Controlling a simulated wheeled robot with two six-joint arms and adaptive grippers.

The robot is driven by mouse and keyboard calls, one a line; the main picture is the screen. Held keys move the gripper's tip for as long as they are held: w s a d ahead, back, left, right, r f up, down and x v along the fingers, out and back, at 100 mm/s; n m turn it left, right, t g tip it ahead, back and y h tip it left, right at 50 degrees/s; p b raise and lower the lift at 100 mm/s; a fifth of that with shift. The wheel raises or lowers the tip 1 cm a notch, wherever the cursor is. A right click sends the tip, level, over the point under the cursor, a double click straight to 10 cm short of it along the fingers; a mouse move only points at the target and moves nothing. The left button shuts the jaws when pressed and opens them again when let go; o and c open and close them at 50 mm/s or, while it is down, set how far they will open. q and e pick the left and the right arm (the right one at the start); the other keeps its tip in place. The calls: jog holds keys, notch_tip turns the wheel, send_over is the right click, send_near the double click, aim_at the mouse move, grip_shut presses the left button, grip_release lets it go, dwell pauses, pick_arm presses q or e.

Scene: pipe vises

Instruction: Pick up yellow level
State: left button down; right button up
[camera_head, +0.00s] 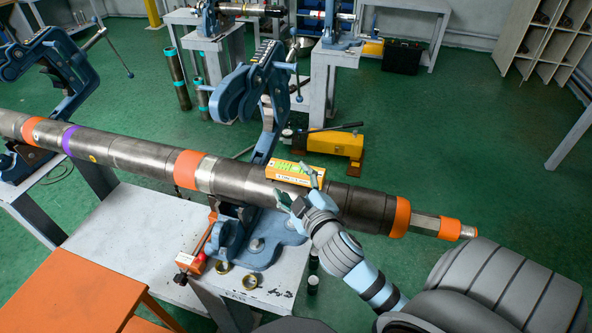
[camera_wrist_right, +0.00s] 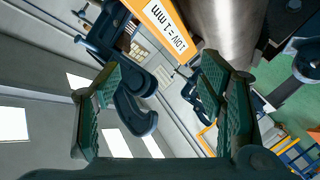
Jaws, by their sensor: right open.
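The yellow level (camera_head: 295,174) lies on top of the long grey pipe (camera_head: 240,178), right of the blue vise's raised arm. Its top looks yellow-green and its side is orange-yellow with a label. In the right wrist view the level (camera_wrist_right: 160,20) shows at the top, beyond the fingers, with "1 DIV = 1 mm" on it. My right gripper (camera_head: 298,188) is open and empty beside the level's near right end, its fingers pointing toward it. In the wrist view its two green-padded fingers (camera_wrist_right: 162,75) stand wide apart with nothing between them. My left gripper is out of view.
The blue vise (camera_head: 250,88) stands open behind the pipe, close left of the level. A yellow pump (camera_head: 335,145) sits on the green floor behind. Another blue vise (camera_head: 55,65) is at far left.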

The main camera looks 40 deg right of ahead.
jog(key=w+a+r+n+t+y, duration=0.25)
jog(key=r+n+t, duration=0.2)
jog(key=r, duration=0.25)
jog(key=w+a+r+n+t+y, duration=0.2)
jog(key=w+r+n+t+y, duration=0.15)
jog(key=r+n, duration=0.35)
jog(key=a+r+n+g+y, duration=0.3)
jog(key=a+r+n+y, duration=0.25)
jog(key=n+y, duration=0.4)
jog(key=n+g+h, duration=0.8)
jog(key=n+g, duration=0.8)
send_near(297, 169)
jog(key=shift+g, duration=0.3)
jog(key=x, duration=1)
jog(key=shift+w+f, duration=0.2)
jog(key=shift+w, duration=0.1)
jog(key=shift+w+a+f+h, duration=0.15)
jog(key=shift+w+f+h, duration=0.05)
jog(key=shift+f+h, duration=0.1)
